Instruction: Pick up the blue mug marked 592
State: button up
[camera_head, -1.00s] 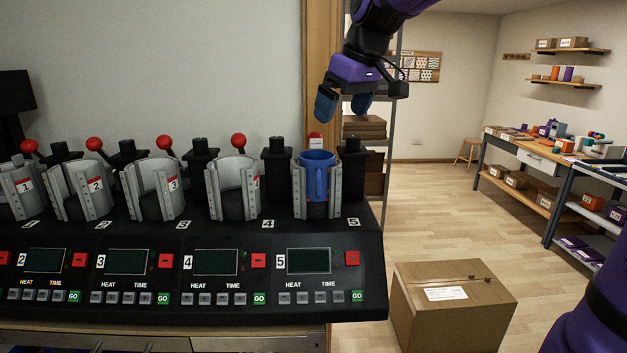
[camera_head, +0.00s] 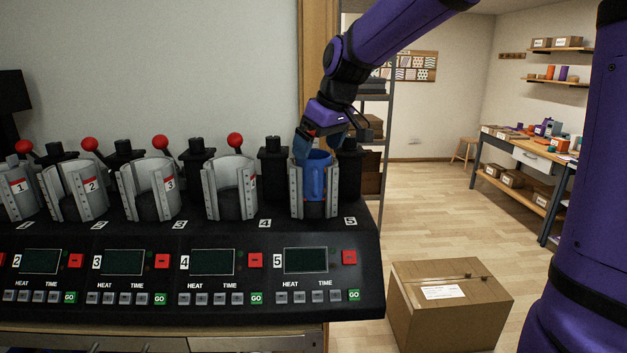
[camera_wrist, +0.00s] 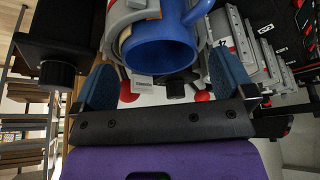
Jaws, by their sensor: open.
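The blue mug (camera_head: 317,182) stands upright in press station 5, the rightmost one, between open grey clamp plates (camera_head: 296,190). My gripper (camera_head: 320,146) is open just above the mug's rim, with its blue fingers pointing down. In the wrist view the mug (camera_wrist: 162,50) shows its round opening, with its handle to the right. The fingers of my gripper (camera_wrist: 163,82) lie on either side of it, and I cannot tell whether they touch it. I can read no 592 on the mug.
The black press (camera_head: 190,250) holds several other clamps with red-ball levers (camera_head: 235,139) to the left. Black posts flank station 5 closely. A cardboard box (camera_head: 450,300) stands on the floor at right. A workbench (camera_head: 530,150) and open floor lie beyond.

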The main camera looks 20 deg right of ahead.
jog(key=shift+x, duration=0.8)
jog(key=shift+c, duration=0.2)
jog(key=c, duration=1.3)
